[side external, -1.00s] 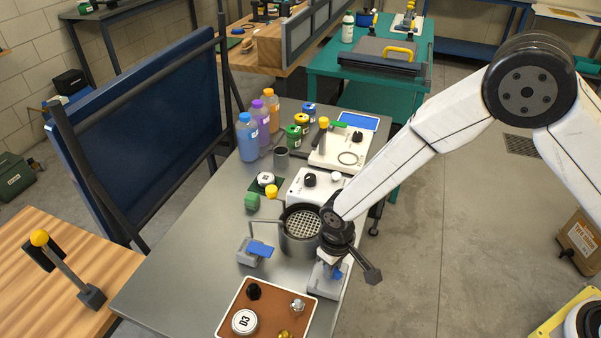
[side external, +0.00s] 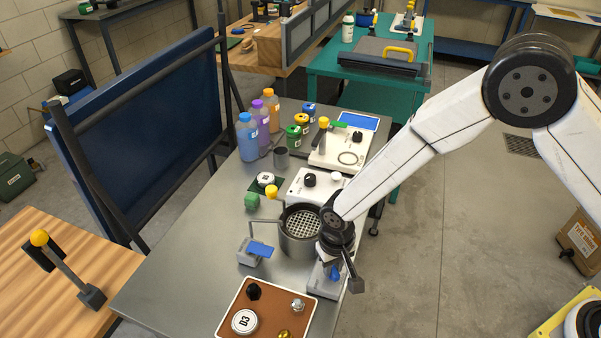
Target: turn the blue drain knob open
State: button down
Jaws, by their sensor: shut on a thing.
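The blue drain knob (side external: 334,274) shows as a small blue patch on a light grey block (side external: 324,287) at the right edge of the metal table. My gripper (side external: 333,265) points down over it and is shut on the knob. The fingers hide much of the knob, so its exact angle cannot be read. A dark round pot with a grid inside (side external: 302,225) stands directly to the left of my gripper.
A brown tray (side external: 262,315) with a white D3 disc and small fittings lies in front. A blue-topped pedal (side external: 258,250) stands left of the pot. A white box with knobs (side external: 308,187) is behind it. Open floor lies to the right.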

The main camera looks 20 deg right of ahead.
aim_at(334, 268)
jog(key=c, duration=0.6)
grip_release()
jog(key=shift+o, duration=0.2)
jog(key=shift+r, duration=3.9)
jog(key=shift+d, duration=0.1)
jog(key=s+d+r+t, duration=0.1)
jog(key=s+d+r, duration=0.2)
jog(key=d, duration=0.4)
jog(key=s+d+r, duration=0.2)
jog(key=s+d, duration=0.1)
jog(key=d, duration=0.5)
jog(key=s+d+r+t, duration=0.1)
jog(key=s+d+r, duration=0.2)
jog(key=d, duration=0.4)
jog(key=shift+s+d+r+t, duration=0.2)
jog(key=shift+s+r+t, duration=0.15)
jog(key=shift+s, duration=0.2)
